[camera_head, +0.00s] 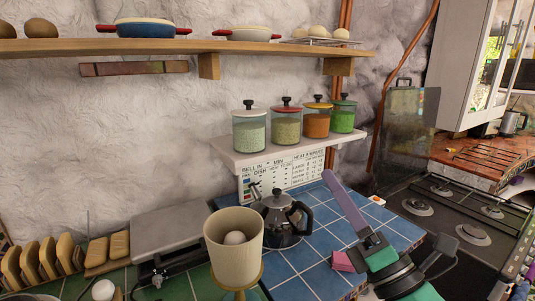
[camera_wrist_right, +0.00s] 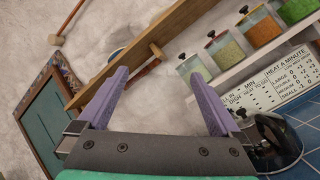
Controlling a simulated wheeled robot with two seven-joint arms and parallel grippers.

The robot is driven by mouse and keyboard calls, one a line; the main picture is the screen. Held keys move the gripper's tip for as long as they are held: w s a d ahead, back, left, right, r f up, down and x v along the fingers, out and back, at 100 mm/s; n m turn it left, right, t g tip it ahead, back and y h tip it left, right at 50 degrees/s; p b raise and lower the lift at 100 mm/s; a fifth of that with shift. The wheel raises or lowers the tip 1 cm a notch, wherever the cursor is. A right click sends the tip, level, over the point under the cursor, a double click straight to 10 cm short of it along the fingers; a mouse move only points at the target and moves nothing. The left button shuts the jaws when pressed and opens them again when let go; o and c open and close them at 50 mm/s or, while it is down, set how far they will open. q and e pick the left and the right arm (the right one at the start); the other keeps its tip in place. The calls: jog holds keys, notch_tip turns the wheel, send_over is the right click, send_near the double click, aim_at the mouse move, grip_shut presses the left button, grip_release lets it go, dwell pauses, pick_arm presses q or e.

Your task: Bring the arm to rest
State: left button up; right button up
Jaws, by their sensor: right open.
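My right gripper (camera_head: 345,204) is raised at the right of the middle in the head view, over the blue-tiled counter. Its long purple finger points up and to the left. In the right wrist view the two purple fingers of the gripper (camera_wrist_right: 158,76) stand wide apart with nothing between them. Behind them are the pale wall and a wooden shelf. My left gripper is not in view.
A dark kettle (camera_head: 284,218) and a beige cup (camera_head: 234,246) with an egg stand left of the gripper. A pink block (camera_head: 343,262) is close beside it. Lidded jars (camera_head: 286,126) line a white shelf (camera_head: 235,157). A stove (camera_head: 450,215) is at right.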

jog(key=w+d+f+m+g+h, duration=0.2)
jog(key=w+d+f+m+h, duration=0.2)
jog(key=d+f+m+h, duration=1.05)
jog(key=s+f+m+g+y, duration=0.2)
jog(key=s+f+m+g, duration=0.2)
jog(key=f+m+g, duration=0.6)
jog(key=s+a+f+m+g+y, duration=0.1)
jog(key=s+a+f+m+g, duration=0.15)
jog(key=s+f, duration=0.6)
jog(key=s+a+f+m+g+y, duration=0.1)
jog(key=s+f+m+g, duration=0.25)
jog(key=s+f, duration=0.45)
notch_tip(320, 180, down, 21)
jog(key=g, duration=0.1)
jog(key=s+d+f+g, duration=0.1)
jog(key=s+d+f, duration=0.2)
jog(key=s+f, duration=1.4)
jog(key=shift+s+n, duration=0.25)
jog(key=shift+n, duration=0.1)
